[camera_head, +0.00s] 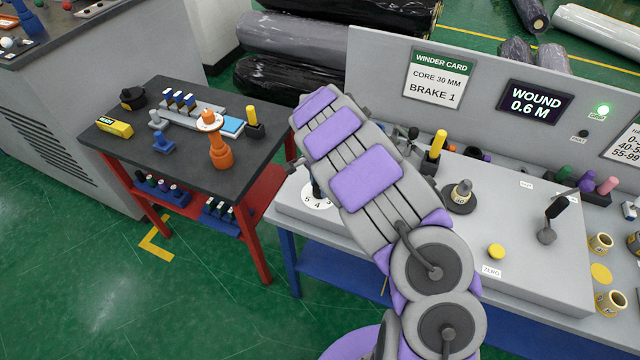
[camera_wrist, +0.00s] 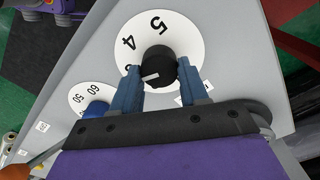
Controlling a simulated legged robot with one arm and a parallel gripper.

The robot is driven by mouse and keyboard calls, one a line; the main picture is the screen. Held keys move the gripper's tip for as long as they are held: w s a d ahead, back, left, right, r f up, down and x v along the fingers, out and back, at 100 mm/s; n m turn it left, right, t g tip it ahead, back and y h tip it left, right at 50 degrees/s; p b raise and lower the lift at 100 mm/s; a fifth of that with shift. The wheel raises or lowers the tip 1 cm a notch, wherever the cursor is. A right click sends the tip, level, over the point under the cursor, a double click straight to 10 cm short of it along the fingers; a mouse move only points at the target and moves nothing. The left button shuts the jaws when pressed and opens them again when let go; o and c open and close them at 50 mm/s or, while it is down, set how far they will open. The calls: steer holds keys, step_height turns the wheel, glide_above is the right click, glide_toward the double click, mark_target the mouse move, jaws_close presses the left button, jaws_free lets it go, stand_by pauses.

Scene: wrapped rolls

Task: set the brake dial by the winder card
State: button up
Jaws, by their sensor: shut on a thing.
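The winder card (camera_head: 436,80) on the grey back panel reads "CORE 30 MM, BRAKE 1". The brake dial is a white disc (camera_wrist: 180,32) with a black knob (camera_wrist: 158,62); 5 and 4 show, and another number is partly covered. The knob's white pointer mark aims left in the wrist view, towards the partly covered number by the left finger. My gripper (camera_wrist: 161,82) has its two blue fingers on either side of the knob, shut on it.
A second white dial (camera_wrist: 78,95) with a blue knob (camera_wrist: 96,109) sits beside it. A yellow button (camera_head: 496,251), a lever (camera_head: 550,222) and a yellow-topped post (camera_head: 437,146) stand on the bench.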

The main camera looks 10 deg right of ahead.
steer(key=shift+a+n, duration=0.1)
steer(key=shift+n, duration=0.2)
steer(key=n+p, duration=0.3)
steer(key=n, duration=0.1)
steer(key=shift+n, duration=0.4)
steer(key=n+p, duration=0.2)
steer(key=n, duration=0.3)
steer(key=shift+a, duration=0.1)
steer(key=n+p, duration=0.1)
steer(key=n, duration=0.4)
steer(key=shift+w+n+p, duration=0.1)
steer(key=shift+n+p, duration=0.2)
steer(key=shift+n, duration=0.1)
steer(key=n+p, duration=0.1)
steer(key=n, duration=0.4)
steer(key=shift+n, duration=0.3)
steer(key=o, duration=1.1)
steer(key=shift+c, duration=0.2)
